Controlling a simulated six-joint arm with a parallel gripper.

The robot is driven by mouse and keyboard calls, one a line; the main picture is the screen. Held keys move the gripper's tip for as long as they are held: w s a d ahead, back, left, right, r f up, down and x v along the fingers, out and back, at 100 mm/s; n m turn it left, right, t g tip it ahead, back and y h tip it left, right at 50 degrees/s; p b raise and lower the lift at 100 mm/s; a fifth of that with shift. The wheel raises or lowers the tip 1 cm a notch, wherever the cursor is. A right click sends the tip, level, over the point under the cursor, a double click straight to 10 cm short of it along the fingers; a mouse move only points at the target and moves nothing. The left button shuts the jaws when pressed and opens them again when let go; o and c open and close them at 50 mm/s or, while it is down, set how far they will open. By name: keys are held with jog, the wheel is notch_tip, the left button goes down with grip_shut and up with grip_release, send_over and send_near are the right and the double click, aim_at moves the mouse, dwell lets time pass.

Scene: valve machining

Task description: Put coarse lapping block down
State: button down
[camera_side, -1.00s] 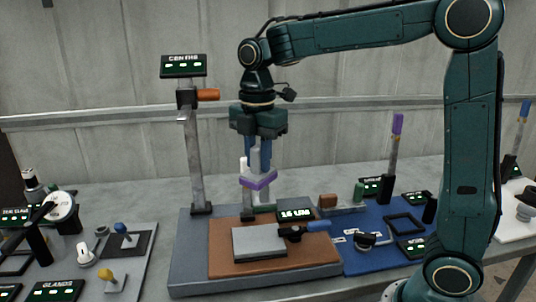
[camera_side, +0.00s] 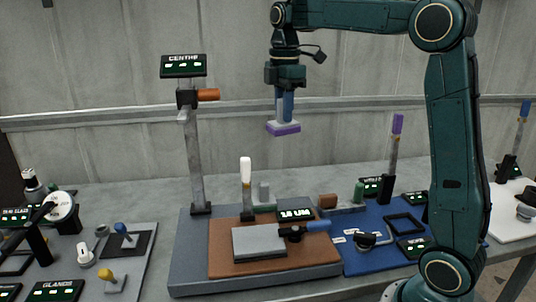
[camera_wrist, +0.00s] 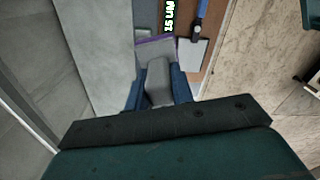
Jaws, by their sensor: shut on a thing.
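The coarse lapping block, a grey block with a purple lower band (camera_side: 283,128), hangs from my gripper (camera_side: 284,107) high above the bench in the side view. My gripper is shut on its grey upper part. In the wrist view the block (camera_wrist: 158,84) sits between the two blue fingers of my gripper (camera_wrist: 160,95), and its purple edge shows at the far side. Nothing touches the block from below.
Below stands a grey base (camera_side: 190,262) with a brown mat (camera_side: 222,262), a grey plate (camera_side: 258,240), a white-topped post (camera_side: 246,180) and a display (camera_side: 296,214). A tall column (camera_side: 196,160) rises at left. A blue mat (camera_side: 365,262) lies right, with an empty black frame (camera_side: 404,224).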

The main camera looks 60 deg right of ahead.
jog(key=d+m, duration=0.3)
jog(key=d, duration=0.5)
notch_tip(320, 180, down, 21)
jog(key=shift+s+d, duration=0.15)
jog(key=shift+s, duration=0.25)
dwell(0.3)
jog(key=shift+f, duration=2.05)
jog(key=shift+f, duration=0.15)
jog(key=c, duration=1.2)
grip_release()
